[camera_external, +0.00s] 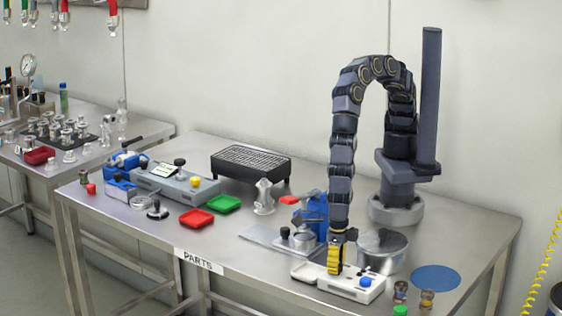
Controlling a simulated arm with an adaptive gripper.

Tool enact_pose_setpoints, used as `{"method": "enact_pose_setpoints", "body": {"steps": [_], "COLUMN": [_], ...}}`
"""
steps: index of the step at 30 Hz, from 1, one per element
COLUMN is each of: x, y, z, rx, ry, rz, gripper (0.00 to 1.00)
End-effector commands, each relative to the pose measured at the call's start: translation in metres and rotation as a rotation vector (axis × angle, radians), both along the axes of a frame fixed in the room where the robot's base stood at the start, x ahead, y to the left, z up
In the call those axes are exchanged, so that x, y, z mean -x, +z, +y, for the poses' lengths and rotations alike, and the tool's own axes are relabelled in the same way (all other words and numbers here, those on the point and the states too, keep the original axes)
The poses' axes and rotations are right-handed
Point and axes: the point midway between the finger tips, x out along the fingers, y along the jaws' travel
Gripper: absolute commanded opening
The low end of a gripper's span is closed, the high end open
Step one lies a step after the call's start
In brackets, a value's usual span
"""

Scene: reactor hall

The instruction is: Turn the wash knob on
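My gripper (335,268) points straight down at the front right of the steel table, with a yellow part showing at its end. Its fingertips are at or just above the left part of a white box (345,291). A blue knob (365,282) sits on the right of this box, to the right of my gripper and apart from it. A grey console (172,188) farther left carries a black knob (180,161) and a yellow knob (195,181). No label tells which knob is the wash knob. The view is too small to show whether the fingers are open or shut.
A metal pot (382,251) stands close behind the gripper, with a blue clamp-like device (313,217) to its left. Small jars (427,300) and a blue disc (435,278) lie to the right. Red (196,218) and green (224,204) trays lie mid-table. The front left is fairly clear.

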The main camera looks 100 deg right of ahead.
Motion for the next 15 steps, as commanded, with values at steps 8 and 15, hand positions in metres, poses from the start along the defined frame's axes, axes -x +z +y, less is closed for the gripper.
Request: {"method": "enact_pose_setpoints", "body": {"steps": [8, 15], "x": [0.0000, -0.0004], "y": [-0.0007, -0.0009], "z": [-0.0001, -0.0005], "rx": [-0.001, 0.000], "ry": [-0.006, -0.072], "rz": [0.001, -0.001], "gripper": [0.00, 0.00]}}
